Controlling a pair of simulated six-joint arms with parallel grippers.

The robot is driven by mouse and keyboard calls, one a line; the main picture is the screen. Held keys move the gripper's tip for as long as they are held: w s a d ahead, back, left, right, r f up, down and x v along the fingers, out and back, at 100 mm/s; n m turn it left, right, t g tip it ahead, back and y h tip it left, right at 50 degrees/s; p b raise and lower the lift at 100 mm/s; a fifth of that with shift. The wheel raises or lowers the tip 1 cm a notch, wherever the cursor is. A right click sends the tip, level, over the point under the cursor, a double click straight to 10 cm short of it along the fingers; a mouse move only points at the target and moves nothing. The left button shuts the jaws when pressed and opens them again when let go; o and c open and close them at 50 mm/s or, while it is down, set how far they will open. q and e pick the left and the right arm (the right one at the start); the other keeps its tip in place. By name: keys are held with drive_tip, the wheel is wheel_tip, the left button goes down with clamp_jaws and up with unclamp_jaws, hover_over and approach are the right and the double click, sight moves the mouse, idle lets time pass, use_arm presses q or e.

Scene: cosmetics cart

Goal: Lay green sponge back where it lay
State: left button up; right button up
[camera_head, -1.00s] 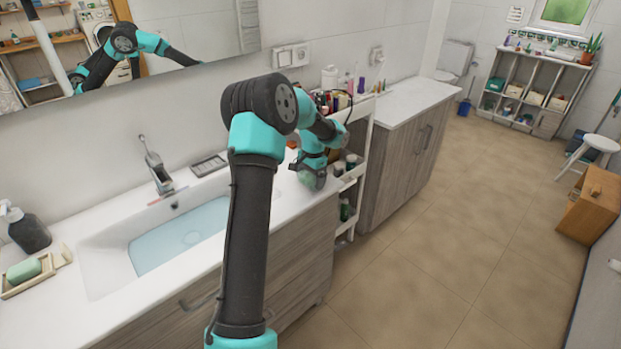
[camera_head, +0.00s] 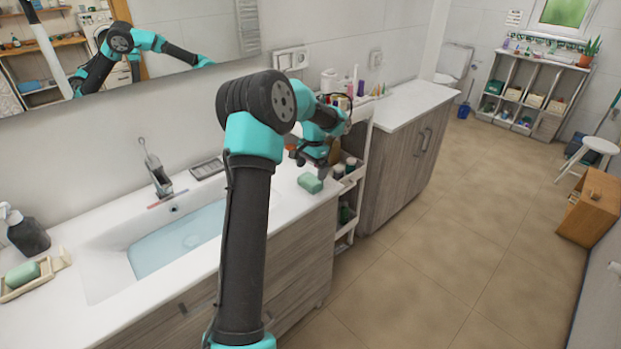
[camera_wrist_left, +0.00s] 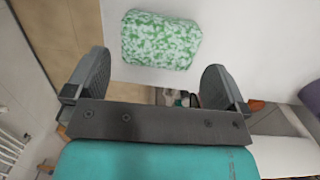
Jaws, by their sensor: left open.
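The green sponge (camera_head: 310,183) lies on the white counter (camera_head: 283,203) at its right front corner, close to the edge. In the left wrist view, the mottled green and white sponge (camera_wrist_left: 160,40) lies flat on the white surface, beyond the fingertips. My left gripper (camera_head: 316,161) is just above and behind it. In the left wrist view its two fingers (camera_wrist_left: 158,72) are spread wide with nothing between them, apart from the sponge. My right gripper is not in view.
A narrow cart (camera_head: 352,178) with bottles and jars stands right of the counter. The filled basin (camera_head: 180,240) and tap (camera_head: 155,170) are to the left. A dish (camera_head: 45,277) with green soap (camera_head: 22,274) and a dark pump bottle (camera_head: 28,234) sit far left.

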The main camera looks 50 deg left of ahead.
sight(313, 176)
use_arm(q)
wheel_tip(313, 176, up, 7)
drive_tip(key=shift+w, duration=0.45)
drive_tip(key=shift+f, duration=0.1)
drive_tip(key=d+f+t+h, duration=0.1)
drive_tip(key=d+f+h, duration=0.2)
drive_tip(key=d+f, duration=2)
drive_tip(key=s+d+f+n, duration=0.1)
drive_tip(key=s+d+f, duration=0.5)
drive_tip(key=s+d, duration=0.2)
drive_tip(key=s+d+f+n+t, duration=0.1)
drive_tip(key=s+d+f, duration=0.5)
drive_tip(key=s, duration=0.5)
drive_tip(key=shift+s+d+f+h, duration=0.3)
drive_tip(key=shift+s+d, duration=0.1)
drive_tip(key=shift+d, duration=0.5)
